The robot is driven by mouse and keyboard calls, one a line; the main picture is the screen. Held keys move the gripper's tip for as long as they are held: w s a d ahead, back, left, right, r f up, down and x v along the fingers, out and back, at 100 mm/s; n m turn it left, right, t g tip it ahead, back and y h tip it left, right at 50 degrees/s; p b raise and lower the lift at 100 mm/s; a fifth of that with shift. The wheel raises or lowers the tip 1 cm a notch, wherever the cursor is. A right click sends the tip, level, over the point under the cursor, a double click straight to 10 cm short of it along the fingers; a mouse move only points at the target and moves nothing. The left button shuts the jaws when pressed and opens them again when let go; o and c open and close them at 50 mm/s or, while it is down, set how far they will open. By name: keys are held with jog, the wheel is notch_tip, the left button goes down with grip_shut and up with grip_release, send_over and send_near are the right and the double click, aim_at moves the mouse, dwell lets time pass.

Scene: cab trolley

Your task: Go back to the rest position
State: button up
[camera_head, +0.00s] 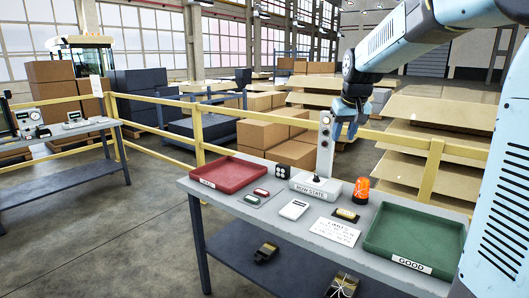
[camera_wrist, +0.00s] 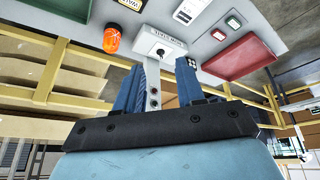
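My gripper (camera_head: 346,128) is raised above the far side of the grey workbench (camera_head: 268,222), with its fingers pointing down. In the head view it shows just right of the top of a grey post (camera_head: 325,150) that stands behind the row-state box (camera_head: 315,187). In the wrist view its two blue fingers (camera_wrist: 161,68) are spread apart, and nothing is held between them. The post shows in the gap, and I cannot tell how near it is. A red tray (camera_head: 228,174) lies left on the bench and a green "GOOD" tray (camera_head: 415,236) right.
An orange beacon (camera_head: 361,190), a white card (camera_head: 335,231) and small devices stand between the trays. Yellow railing (camera_head: 435,150) and stacked cardboard boxes (camera_head: 263,133) lie behind the bench. A second table (camera_head: 60,138) is at left. Open floor (camera_head: 130,235) lies between the tables.

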jog(key=s+f, duration=0.2)
jog(key=s, duration=1.4)
jog(key=s+f+m, duration=0.1)
jog(key=s+f, duration=0.1)
jog(key=s, duration=1.4)
jog(key=shift+f+t, duration=0.15)
jog(key=shift+t, duration=0.15)
